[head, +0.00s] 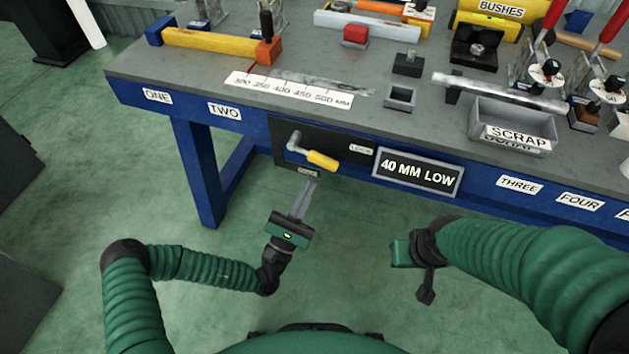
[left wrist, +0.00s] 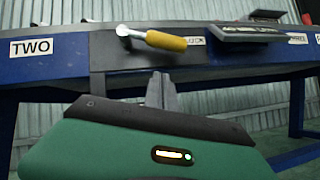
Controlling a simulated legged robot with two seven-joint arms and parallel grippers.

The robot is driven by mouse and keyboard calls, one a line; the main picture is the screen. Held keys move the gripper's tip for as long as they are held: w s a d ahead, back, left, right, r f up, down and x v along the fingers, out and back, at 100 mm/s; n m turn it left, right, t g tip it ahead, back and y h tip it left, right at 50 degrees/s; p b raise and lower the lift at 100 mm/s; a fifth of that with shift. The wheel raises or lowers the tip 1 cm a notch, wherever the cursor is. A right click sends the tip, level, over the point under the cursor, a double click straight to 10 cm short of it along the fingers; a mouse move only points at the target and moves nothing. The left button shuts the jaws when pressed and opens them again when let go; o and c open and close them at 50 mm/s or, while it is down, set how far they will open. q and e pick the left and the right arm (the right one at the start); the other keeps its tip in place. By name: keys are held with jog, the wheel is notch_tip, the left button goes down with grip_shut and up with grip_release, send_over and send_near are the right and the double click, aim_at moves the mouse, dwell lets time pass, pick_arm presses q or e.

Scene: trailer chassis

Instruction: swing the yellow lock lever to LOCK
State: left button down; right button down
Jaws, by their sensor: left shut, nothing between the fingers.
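The lock lever has a yellow grip (head: 322,160) on a grey metal arm and sits on a dark panel (head: 345,144) on the bench front. In the head view the grip points right and slightly down from its pivot. A LOCK label (head: 361,149) is to its right; a second small label (head: 309,172) lies below it, too small to read surely. The yellow grip also shows in the left wrist view (left wrist: 166,41). My left gripper (head: 308,184) is shut and empty, its fingertips just below the lever and apart from it. My right gripper (head: 428,293) is lower right, away from the panel.
A "40 MM LOW" sign (head: 418,173) juts out right of the lever. The blue bench edge (head: 180,106) runs above my grippers, with a leg (head: 197,170) to the left. The green floor below is clear.

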pick_arm(q)
jog(key=shift+w+d+r+b, duration=0.15)
jog(key=shift+d+r, duration=0.1)
jog(key=shift+r, duration=0.45)
jog(key=shift+w+d+r+b, duration=0.1)
jog(key=shift+d+r+b, duration=0.15)
jog(key=shift+r, duration=0.45)
jog(key=shift+w+d+r+b, duration=0.1)
jog(key=shift+d+r, duration=0.2)
jog(key=shift+r, duration=0.4)
jog(key=n+y+p, duration=0.1)
jog(key=p, duration=0.3)
jog(key=d+r+n+t+y+p, duration=0.1)
jog(key=n+p, duration=0.1)
jog(key=p, duration=0.2)
jog(key=r+n+t+y+p, duration=0.1)
jog(key=p, duration=0.3)
jog(key=shift+s+d+r+n, duration=0.15)
jog(key=shift+s+d+n, duration=0.15)
jog(key=shift+n, duration=0.1)
